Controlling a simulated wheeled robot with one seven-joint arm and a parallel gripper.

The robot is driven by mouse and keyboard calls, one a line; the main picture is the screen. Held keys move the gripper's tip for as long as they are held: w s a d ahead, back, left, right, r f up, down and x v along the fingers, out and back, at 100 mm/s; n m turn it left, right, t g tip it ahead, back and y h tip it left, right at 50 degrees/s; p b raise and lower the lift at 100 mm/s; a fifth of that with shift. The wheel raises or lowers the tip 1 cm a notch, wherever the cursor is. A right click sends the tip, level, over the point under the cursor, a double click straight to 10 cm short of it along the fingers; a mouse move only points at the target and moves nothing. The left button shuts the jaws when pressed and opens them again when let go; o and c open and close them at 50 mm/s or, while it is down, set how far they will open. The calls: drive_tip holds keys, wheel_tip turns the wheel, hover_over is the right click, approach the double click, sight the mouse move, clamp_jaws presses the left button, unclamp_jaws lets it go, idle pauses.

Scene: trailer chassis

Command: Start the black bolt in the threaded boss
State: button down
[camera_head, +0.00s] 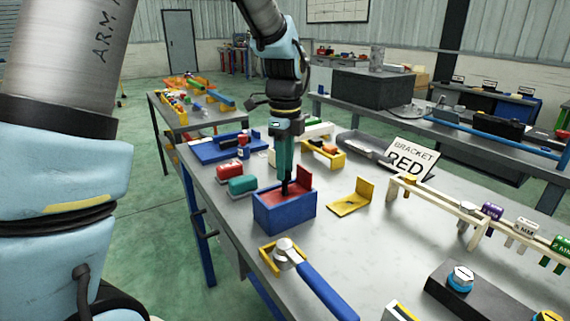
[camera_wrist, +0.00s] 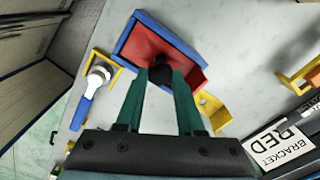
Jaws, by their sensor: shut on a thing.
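My gripper (camera_head: 286,178) points straight down and is shut on a black bolt (camera_head: 284,189). The bolt's dark round head (camera_wrist: 161,74) shows between the fingertips in the wrist view. It is over the flat part of a red L-shaped bracket (camera_head: 304,178), which also shows in the wrist view (camera_wrist: 148,40). The bracket lies on a blue block (camera_head: 272,218) at the bench edge. The threaded boss is not visible; the bolt and fingers cover that spot. I cannot tell whether the bolt's tip is in a hole.
A blue-handled wrench (camera_head: 318,285) lies by a yellow holder in front. A yellow bracket (camera_head: 352,197) lies right of the block. A sign reading BRACKET RED (camera_head: 408,158) stands behind it. Red (camera_head: 230,171) and teal (camera_head: 243,185) pieces sit left.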

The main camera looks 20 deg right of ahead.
drive_tip(key=shift+f+b, duration=0.9)
drive_tip(key=shift+f, duration=0.75)
drive_tip(key=shift+c, duration=2.2)
unclamp_jaws()
drive_tip(key=shift+c, duration=0.4)
drive_tip(key=shift+r, duration=0.1)
drive_tip(key=shift+r+p, duration=3.1)
drive_tip(key=shift+r, duration=0.4)
